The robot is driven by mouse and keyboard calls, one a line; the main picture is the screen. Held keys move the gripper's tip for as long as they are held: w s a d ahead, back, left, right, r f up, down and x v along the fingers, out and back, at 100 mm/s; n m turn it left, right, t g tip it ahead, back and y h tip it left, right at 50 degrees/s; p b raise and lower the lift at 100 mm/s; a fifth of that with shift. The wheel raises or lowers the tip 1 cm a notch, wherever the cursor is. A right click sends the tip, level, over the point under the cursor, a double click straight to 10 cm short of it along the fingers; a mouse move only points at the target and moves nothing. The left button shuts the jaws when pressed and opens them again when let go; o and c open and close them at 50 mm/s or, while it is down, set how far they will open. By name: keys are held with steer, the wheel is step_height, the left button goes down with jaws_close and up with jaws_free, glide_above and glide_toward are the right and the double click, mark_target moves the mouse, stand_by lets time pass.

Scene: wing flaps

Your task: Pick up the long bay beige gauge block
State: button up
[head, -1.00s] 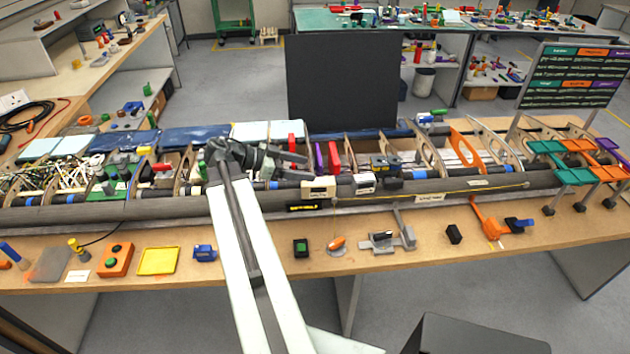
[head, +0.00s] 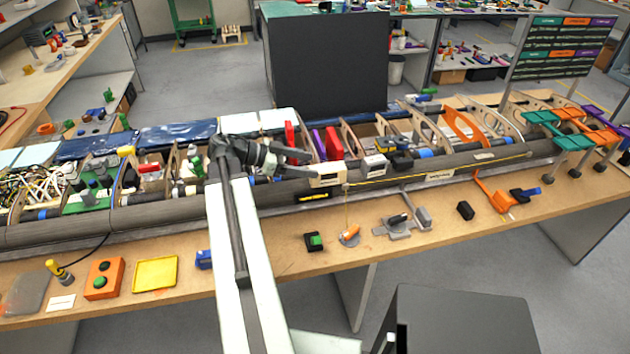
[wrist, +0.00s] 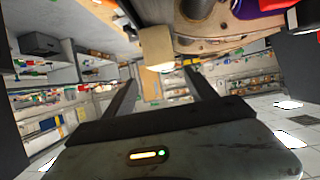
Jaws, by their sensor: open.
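A beige block (head: 327,176) sits at the front edge of the open wing, above the dark front tube, in the head view. It looks like the beige gauge block. It also shows in the wrist view (wrist: 157,46), just beyond my fingertips and roughly between their lines. My gripper (head: 311,164) is open, its fingers pointing right and ending close to the block's upper left. In the wrist view my gripper (wrist: 160,78) has its fingers spread with nothing between them. I cannot tell whether a finger touches the block.
Red and purple upright pieces (head: 333,144) stand in the bay behind the block. A grey-white block (head: 375,166) lies to its right. The bench's front strip holds a green-topped black box (head: 314,241) and grey tooling (head: 398,226). A large dark panel (head: 325,60) stands behind the wing.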

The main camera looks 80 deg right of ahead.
mark_target(323, 168)
steer(key=shift+b+x, duration=0.45)
steer(key=shift+x, duration=0.8)
steer(key=shift+s+d+f, duration=0.1)
steer(key=shift+d+f, duration=0.05)
steer(key=shift+f, duration=0.15)
steer(key=b+x, duration=0.2)
steer(key=x, duration=0.2)
steer(key=shift+d+f+b, duration=0.15)
steer(key=shift+f+b, duration=0.1)
steer(key=shift+b, duration=0.05)
steer(key=shift+s+d, duration=0.1)
steer(key=shift+s, duration=0.05)
steer(key=shift+r, duration=0.1)
jaws_close()
